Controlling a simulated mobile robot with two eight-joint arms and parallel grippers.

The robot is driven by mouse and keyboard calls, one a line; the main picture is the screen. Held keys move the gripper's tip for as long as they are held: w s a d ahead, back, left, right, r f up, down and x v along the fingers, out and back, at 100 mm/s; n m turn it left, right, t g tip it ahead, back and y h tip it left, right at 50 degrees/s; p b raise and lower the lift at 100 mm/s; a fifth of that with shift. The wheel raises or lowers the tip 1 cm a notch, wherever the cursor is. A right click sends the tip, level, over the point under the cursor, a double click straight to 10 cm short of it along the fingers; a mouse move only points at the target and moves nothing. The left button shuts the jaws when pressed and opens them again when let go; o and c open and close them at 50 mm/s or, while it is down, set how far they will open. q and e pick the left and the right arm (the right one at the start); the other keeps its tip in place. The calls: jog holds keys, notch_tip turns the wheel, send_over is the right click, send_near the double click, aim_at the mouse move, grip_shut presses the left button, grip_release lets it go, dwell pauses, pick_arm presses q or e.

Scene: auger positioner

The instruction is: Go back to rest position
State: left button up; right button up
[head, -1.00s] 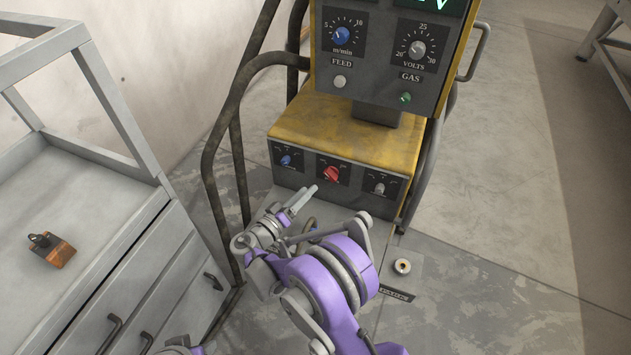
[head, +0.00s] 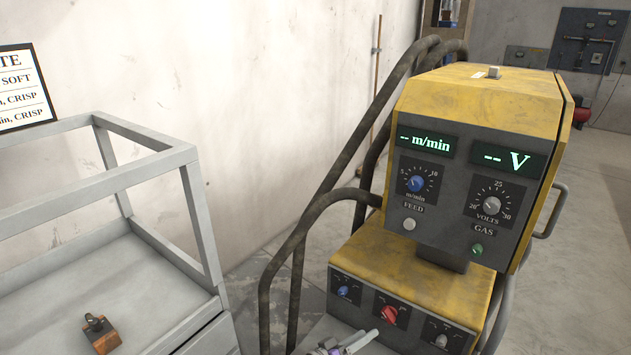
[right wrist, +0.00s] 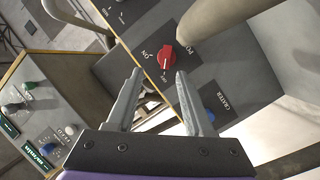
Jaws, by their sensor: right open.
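My right gripper (head: 352,345) shows only at the bottom edge of the head view, in front of the lower panel of the yellow welding machine (head: 440,97). In the right wrist view its two fingers (right wrist: 160,85) are apart with nothing between them. The red knob (head: 389,314) is on that lower panel; in the right wrist view the red knob (right wrist: 163,57) lies just beyond the fingertips, and I cannot tell whether they touch it. The rest of my right arm is below the head picture. My left gripper is not in view.
A grey metal cart (head: 200,230) stands at the left, with a small wood-and-metal piece (head: 101,334) on its top. Dark bent tube rails (head: 300,232) stand beside the machine. The machine's displays show dashes. Open floor lies at the right.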

jog(key=s+d+r+n+g+y, duration=0.1)
jog(key=s+d+r+g+y, duration=0.15)
jog(key=s+d, duration=0.35)
jog(key=s+d+r+g+y, duration=0.1)
jog(key=s+d+g+y, duration=0.25)
jog(key=s, duration=0.55)
jog(key=s+a+f+y, duration=0.15)
jog(key=s+y, duration=0.25)
jog(key=s, duration=0.5)
jog(key=s+a+y, duration=0.3)
jog(key=s, duration=0.5)
pick_arm(q)
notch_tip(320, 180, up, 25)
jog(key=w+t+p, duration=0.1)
jog(key=p, duration=2.1)
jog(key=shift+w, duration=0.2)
pick_arm(e)
notch_tip(320, 180, up, 26)
jog(key=w+t, duration=0.1)
jog(key=shift+f+t, duration=0.25)
jog(key=shift+t, duration=0.05)
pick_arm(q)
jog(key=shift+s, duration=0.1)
pick_arm(e)
jog(key=shift+a, duration=0.1)
